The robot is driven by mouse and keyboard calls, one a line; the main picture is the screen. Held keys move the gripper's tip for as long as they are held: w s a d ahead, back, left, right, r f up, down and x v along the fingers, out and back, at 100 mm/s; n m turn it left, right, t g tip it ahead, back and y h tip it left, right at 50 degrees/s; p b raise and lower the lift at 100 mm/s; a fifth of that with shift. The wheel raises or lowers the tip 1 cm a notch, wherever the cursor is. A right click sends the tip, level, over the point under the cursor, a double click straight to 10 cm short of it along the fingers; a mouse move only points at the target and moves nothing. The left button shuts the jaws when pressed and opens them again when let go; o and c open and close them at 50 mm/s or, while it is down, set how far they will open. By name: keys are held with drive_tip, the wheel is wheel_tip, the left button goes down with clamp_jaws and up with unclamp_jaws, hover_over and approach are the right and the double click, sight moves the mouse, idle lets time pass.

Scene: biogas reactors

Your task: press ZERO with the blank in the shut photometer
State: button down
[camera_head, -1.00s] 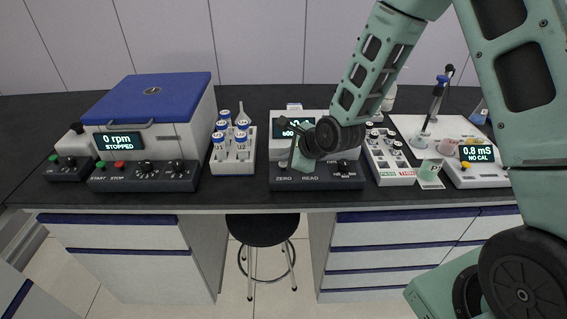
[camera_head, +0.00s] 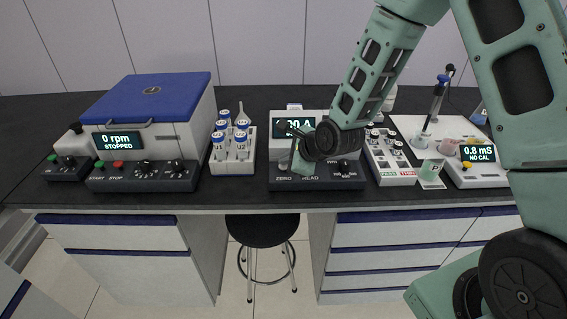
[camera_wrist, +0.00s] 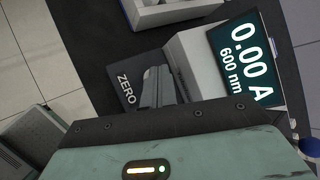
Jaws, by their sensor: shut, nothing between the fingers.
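The photometer (camera_head: 283,149) stands mid-bench, a white body on a dark base with ZERO and READ labels along its front. My gripper (camera_wrist: 158,86) is shut and empty, fingertips down at the dark panel just beside the ZERO label (camera_wrist: 126,89). The fingers hide the ZERO button, so contact cannot be told. In the head view my gripper (camera_head: 293,167) is low at the photometer's front. The blank is not visible, and the lid is mostly hidden.
A centrifuge (camera_head: 150,112) with a blue lid reads 0 rpm, STOPPED, at left. A white rack (camera_head: 233,160) of blue-capped tubes stands close left of the photometer. A tray of small vials (camera_head: 390,165) and a meter reading 0.8 mS (camera_head: 478,153) are at right.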

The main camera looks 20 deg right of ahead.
drive_tip(key=shift+f, duration=0.2)
drive_tip(key=shift+r, duration=0.15)
idle(0.3)
drive_tip(key=shift+r+p, duration=1.05)
drive_tip(key=shift+r, duration=0.1)
drive_tip(key=shift+r, duration=0.1)
wheel_tip(320, 180, up, 5)
drive_tip(key=p, duration=0.4)
idle(0.4)
